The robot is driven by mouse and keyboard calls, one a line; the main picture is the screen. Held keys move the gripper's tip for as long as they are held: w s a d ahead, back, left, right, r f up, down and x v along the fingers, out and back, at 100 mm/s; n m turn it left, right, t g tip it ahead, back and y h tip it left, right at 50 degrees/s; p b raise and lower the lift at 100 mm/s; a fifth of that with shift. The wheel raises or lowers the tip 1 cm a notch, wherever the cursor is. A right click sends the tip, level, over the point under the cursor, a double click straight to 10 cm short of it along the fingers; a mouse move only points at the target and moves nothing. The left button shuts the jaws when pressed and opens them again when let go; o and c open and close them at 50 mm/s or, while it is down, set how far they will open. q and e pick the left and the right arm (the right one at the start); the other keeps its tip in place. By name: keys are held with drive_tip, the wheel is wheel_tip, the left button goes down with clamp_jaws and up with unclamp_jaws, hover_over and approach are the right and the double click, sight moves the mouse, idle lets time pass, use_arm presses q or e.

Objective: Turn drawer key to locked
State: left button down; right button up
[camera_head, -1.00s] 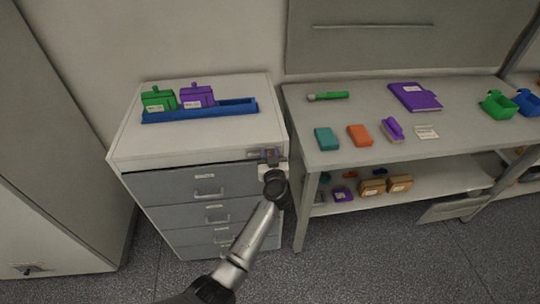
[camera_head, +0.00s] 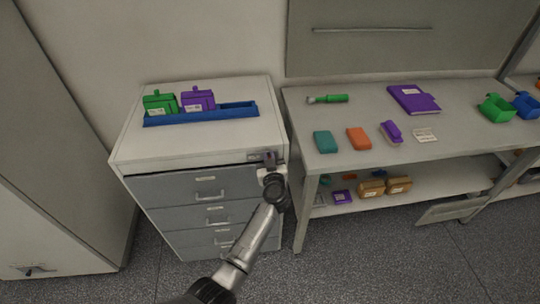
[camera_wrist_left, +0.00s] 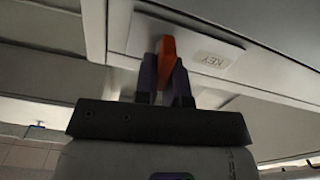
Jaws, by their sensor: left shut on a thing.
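The drawer cabinet (camera_head: 205,190) is grey-white with several grey drawers. The key is orange-red and sits at the top right of the cabinet front, beside a plate marked KEY (camera_wrist_left: 208,58). In the left wrist view the key (camera_wrist_left: 168,47) stands between the two dark fingers of my left gripper (camera_wrist_left: 167,78). My left gripper, also in the head view (camera_head: 270,165), is shut on the key at the cabinet's upper right corner. The key's lower part is hidden by the fingers. My right gripper is not in view.
A blue tray (camera_head: 215,115) with a green and a purple block stands on the cabinet top. A workbench (camera_head: 460,140) with small coloured items is close on the right. Grey floor lies in front.

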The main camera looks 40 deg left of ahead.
use_arm(q)
drive_tip(key=n+p, duration=0.2)
drive_tip(key=shift+s+a+r+n, duration=0.1)
drive_tip(key=shift+s+a+n, duration=0.1)
drive_tip(key=shift+n, duration=0.1)
drive_tip(key=shift+s+a+f+n, duration=0.15)
drive_tip(key=shift+f+n, duration=0.2)
drive_tip(key=shift+n, duration=1.9)
drive_tip(key=shift+s+a+f+n, duration=0.1)
drive_tip(key=shift+f+n, duration=0.25)
drive_tip(key=shift+n, duration=1.95)
drive_tip(key=shift+s+a+f+n, duration=0.15)
drive_tip(key=shift+f+n, duration=0.2)
drive_tip(key=shift+n, duration=1.9)
drive_tip(key=c, duration=1.2)
unclamp_jaws()
drive_tip(key=shift+d, duration=0.1)
